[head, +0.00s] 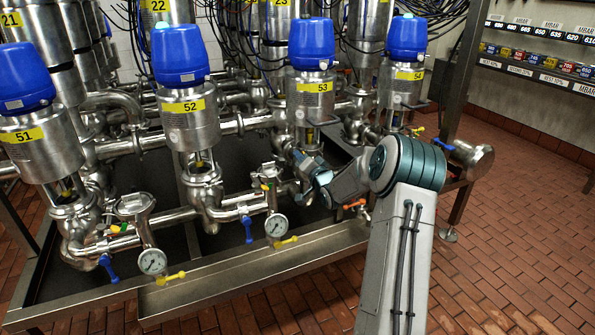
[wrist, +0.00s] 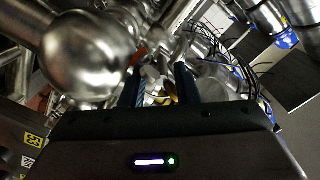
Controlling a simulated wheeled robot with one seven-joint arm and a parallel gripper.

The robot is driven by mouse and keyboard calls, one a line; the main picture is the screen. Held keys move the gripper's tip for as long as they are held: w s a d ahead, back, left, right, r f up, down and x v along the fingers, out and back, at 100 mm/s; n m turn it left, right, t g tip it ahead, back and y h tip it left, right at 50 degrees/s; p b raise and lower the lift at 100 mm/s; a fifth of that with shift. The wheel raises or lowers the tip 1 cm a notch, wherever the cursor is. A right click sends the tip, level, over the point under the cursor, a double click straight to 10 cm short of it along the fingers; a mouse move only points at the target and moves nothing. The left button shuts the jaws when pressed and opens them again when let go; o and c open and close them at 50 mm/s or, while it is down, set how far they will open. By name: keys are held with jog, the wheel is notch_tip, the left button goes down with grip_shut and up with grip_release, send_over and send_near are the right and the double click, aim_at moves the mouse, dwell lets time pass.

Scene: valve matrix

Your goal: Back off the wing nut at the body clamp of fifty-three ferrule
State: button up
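Valve 53 (head: 316,108) stands at centre right in the head view, a steel cylinder with a blue cap and a yellow label. Its lower body and body clamp are largely hidden behind my gripper (head: 304,188), which reaches in from the right. In the wrist view my gripper (wrist: 165,88) has its two dark blue fingers apart, with a visible gap. Small bright metal parts (wrist: 153,73) show between and beyond the fingertips; I cannot make out which is the wing nut. I see no clear contact with the fingers.
A rounded steel body (wrist: 85,55) sits close left of the fingers in the wrist view. Valve 52 (head: 187,112) stands left of my gripper and valve 54 (head: 402,85) right. A pressure gauge (head: 276,225) is below. Open brick floor (head: 500,240) lies at right.

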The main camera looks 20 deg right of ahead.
jog(key=m+p, duration=0.4)
jog(key=shift+r+m, duration=0.3)
jog(key=shift+r, duration=0.05)
jog(key=m+p, duration=0.4)
jog(key=s, duration=1.4)
jog(key=s+a+r+n+g+h+p, duration=0.2)
jog(key=s+a+r+n+g+p, duration=0.2)
jog(key=s+a+r+n+g, duration=0.6)
jog(key=shift+s+a+n+g, duration=0.5)
jog(key=shift+s+a+n, duration=0.7)
jog(key=shift+s+a, duration=0.25)
jog(key=shift+a+r, duration=0.1)
